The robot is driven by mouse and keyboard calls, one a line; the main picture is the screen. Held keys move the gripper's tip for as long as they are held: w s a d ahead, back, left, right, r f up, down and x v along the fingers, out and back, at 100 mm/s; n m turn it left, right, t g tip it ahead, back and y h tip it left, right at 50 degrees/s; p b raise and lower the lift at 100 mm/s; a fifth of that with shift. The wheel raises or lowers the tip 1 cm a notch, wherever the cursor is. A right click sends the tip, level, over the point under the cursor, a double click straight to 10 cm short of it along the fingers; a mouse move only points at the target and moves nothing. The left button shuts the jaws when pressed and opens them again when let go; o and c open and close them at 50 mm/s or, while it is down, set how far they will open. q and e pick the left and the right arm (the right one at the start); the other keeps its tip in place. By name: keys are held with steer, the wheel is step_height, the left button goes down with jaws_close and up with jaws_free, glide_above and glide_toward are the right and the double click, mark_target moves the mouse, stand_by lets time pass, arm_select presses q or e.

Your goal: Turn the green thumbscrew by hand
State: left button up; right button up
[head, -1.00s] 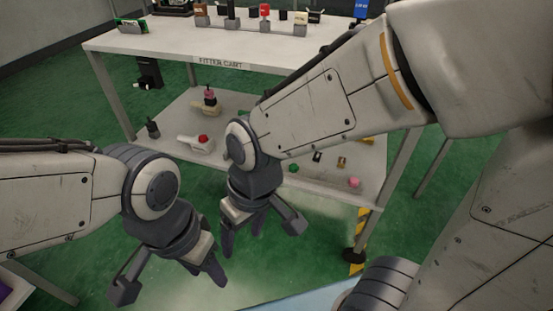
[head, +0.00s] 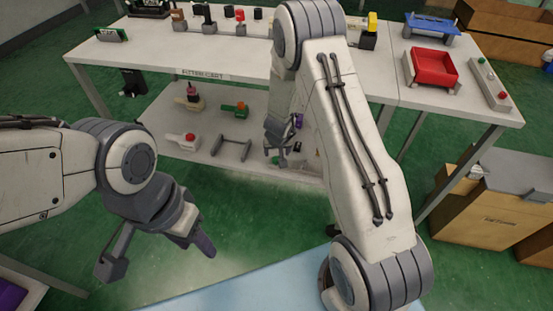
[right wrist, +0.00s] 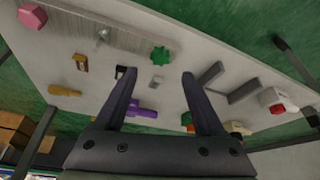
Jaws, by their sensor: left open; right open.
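The green thumbscrew (right wrist: 160,54) is a star-shaped knob on the pale lower shelf of the cart (head: 160,115). In the right wrist view it lies just beyond my right fingertips, near the line midway between them. My right gripper (head: 279,153) is open and reaches over the lower shelf; its two fingers (right wrist: 160,74) are apart, with nothing held. In the head view the right gripper and arm hide most of the thumbscrew. My left gripper (head: 160,256) is open and empty, at the lower left in front of the cart.
Near the thumbscrew are a small grey block (right wrist: 156,83), a purple fixture (right wrist: 141,108), a pink knob (right wrist: 33,16) and grey bars (right wrist: 241,90). A red-knobbed white fixture (head: 182,141) and an orange-and-green one (head: 235,107) stand left. The tabletop (head: 150,42) overhangs the shelf.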

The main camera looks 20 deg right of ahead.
mark_target(276, 159)
steer(key=b+x, duration=0.2)
steer(key=x, duration=0.5)
steer(key=shift+f, duration=0.1)
